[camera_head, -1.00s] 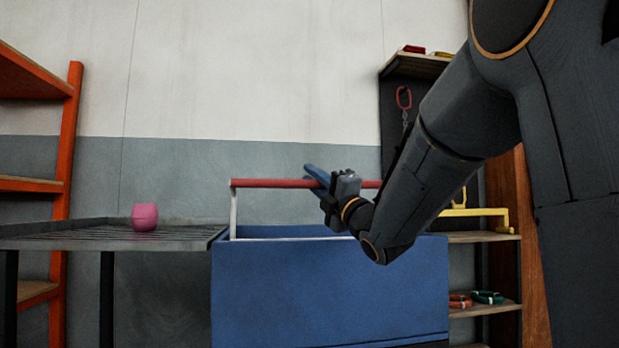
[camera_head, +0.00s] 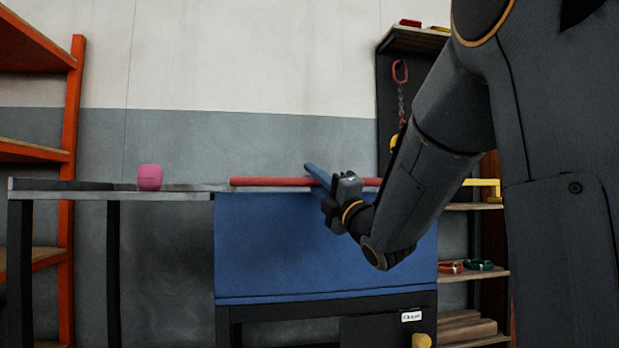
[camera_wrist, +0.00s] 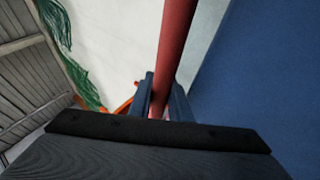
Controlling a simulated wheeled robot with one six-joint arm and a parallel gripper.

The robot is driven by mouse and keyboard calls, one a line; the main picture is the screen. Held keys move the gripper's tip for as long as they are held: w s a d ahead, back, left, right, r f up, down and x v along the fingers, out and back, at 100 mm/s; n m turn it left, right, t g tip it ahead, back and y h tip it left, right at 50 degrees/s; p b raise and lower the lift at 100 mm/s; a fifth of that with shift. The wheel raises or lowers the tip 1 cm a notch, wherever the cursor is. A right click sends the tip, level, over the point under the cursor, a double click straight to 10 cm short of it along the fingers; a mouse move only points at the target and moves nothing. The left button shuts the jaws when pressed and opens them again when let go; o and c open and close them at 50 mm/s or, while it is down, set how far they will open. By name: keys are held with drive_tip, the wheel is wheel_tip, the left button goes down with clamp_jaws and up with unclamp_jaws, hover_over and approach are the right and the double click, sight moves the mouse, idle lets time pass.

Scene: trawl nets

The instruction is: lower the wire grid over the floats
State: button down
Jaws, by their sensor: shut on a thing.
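A red bar (camera_head: 265,182) lies level just above the top edge of a blue box (camera_head: 325,245). I take it as the front bar of the wire grid; the mesh itself cannot be made out. My gripper (camera_head: 318,178) is shut on the bar, near its middle. In the wrist view the red bar (camera_wrist: 177,40) runs between the fingers (camera_wrist: 163,98), and a blue surface (camera_wrist: 265,75) stands at right. The inside of the blue box is hidden behind its front wall, so no floats show in it.
A pink rounded object (camera_head: 150,177) sits on a grey table (camera_head: 80,196) at left, beside the box. An orange shelf rack (camera_head: 69,170) stands at far left. Shelves (camera_head: 477,276) with small tools stand behind at right. A yellow knob (camera_head: 421,340) shows below the box.

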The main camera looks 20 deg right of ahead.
drive_tip(key=shift+s+a+r, duration=0.1)
drive_tip(key=shift+s+r, duration=0.1)
drive_tip(key=shift+r, duration=0.1)
drive_tip(key=c, duration=1.6)
unclamp_jaws()
drive_tip(key=shift+s, duration=0.1)
drive_tip(key=shift+c, duration=0.2)
drive_tip(key=shift+f, duration=0.15)
drive_tip(key=p+v, duration=0.2)
drive_tip(key=v, duration=0.5)
drive_tip(key=shift+s+f, duration=0.15)
drive_tip(key=shift+s, duration=0.15)
